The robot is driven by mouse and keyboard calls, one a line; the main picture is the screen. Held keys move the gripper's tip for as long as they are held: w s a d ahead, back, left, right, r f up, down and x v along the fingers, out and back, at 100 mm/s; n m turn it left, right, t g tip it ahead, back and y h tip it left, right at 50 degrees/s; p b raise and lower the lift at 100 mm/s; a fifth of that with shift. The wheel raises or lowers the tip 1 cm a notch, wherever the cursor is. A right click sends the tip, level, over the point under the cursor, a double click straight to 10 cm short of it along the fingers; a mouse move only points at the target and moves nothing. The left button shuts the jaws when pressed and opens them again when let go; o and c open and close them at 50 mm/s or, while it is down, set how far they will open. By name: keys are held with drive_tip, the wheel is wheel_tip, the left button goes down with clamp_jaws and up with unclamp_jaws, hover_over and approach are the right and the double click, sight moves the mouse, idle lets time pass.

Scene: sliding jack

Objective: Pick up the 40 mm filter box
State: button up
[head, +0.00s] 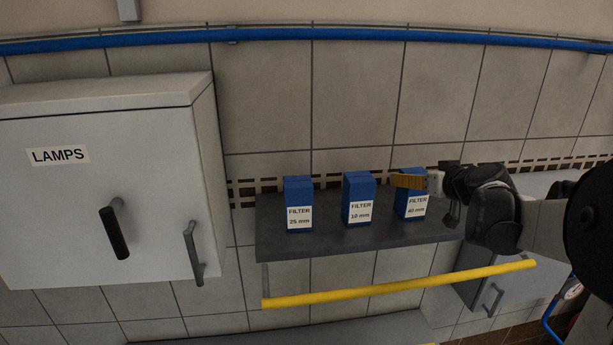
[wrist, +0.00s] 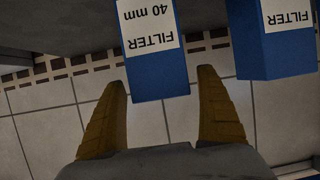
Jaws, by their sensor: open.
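The 40 mm filter box (head: 409,211) is blue with a white label and stands at the right of the grey shelf. In the wrist view the 40 mm box (wrist: 160,75) appears upside down, its near end between the tips of my fingers. My gripper (head: 400,181) is at the upper part of this box, with an orange-brown finger in front of its top. In the wrist view my gripper (wrist: 163,80) is open, with a gap between each finger and the box. The far finger is hidden in the head view.
The 10 mm filter box (head: 359,190) stands left of the 40 mm box, close to my right finger in the wrist view. The 25 mm box (head: 298,192) is farther left. A yellow rail (head: 400,284) runs in front of the grey shelf (head: 335,243). A LAMPS cabinet (head: 60,215) hangs at left.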

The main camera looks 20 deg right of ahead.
drive_tip(key=shift+w+f, duration=0.1)
drive_tip(key=shift+a, duration=0.1)
drive_tip(key=shift+c, duration=1.3)
drive_tip(key=c, duration=1.2)
